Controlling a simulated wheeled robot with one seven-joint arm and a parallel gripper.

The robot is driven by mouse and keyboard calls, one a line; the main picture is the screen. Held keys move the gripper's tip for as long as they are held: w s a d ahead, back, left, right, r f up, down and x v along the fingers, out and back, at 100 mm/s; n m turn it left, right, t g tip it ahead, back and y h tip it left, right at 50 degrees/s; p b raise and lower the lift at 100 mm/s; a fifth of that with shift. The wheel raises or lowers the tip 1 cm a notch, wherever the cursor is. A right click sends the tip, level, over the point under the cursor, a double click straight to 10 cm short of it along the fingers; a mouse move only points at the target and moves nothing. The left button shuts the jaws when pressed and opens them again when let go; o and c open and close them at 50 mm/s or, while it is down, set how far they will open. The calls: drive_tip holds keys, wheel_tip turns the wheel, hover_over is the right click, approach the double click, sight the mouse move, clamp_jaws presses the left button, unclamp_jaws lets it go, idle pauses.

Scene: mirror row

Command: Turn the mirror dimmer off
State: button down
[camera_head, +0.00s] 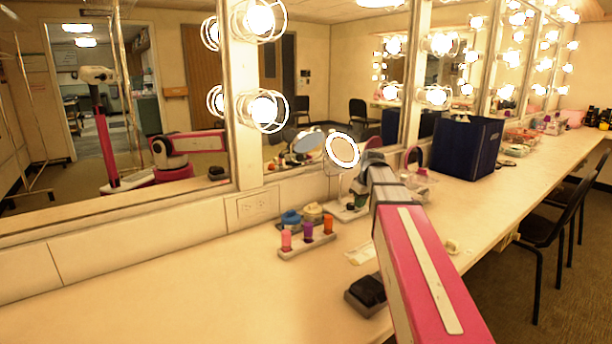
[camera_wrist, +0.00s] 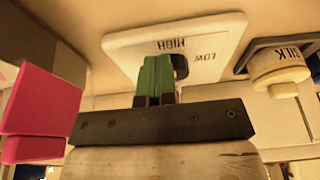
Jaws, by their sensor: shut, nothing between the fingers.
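The dimmer is a black knob (camera_wrist: 181,66) on a white plate (camera_wrist: 130,52) marked HIGH and LOW in the wrist view. My gripper (camera_wrist: 156,64) has green fingers, shut and empty. In that view its fingertips overlap the plate just left of the knob and partly cover it; I cannot tell whether they touch. A small round mirror (camera_head: 342,150) with a brightly lit rim stands on the counter in the head view. Its white base (camera_head: 343,213) has a dark spot on it.
A cream jar marked SILK (camera_wrist: 283,82) is close right of the plate. On the counter (camera_head: 180,290) are a rack of small bottles (camera_head: 308,240), a black object on a block (camera_head: 368,291) and a dark blue bin (camera_head: 455,147). The left counter is clear. Chairs (camera_head: 548,215) stand at right.

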sight(352, 214)
drive_tip(key=shift+s+a+f, duration=0.2)
drive_tip(key=shift+s+f, duration=0.25)
drive_tip(key=shift+s, duration=0.1)
idle(0.4)
drive_tip(key=shift+s+a, duration=0.45)
drive_tip(key=shift+a, duration=0.1)
drive_tip(key=shift+s+a, duration=0.1)
drive_tip(key=shift+a, duration=0.35)
drive_tip(key=shift+s, duration=0.2)
idle(0.3)
drive_tip(key=shift+w+d+r, duration=0.1)
drive_tip(key=shift+d+r, duration=0.05)
drive_tip(key=shift+r, duration=1.45)
drive_tip(key=shift+w+d+r, duration=0.1)
drive_tip(key=shift+r, duration=1.45)
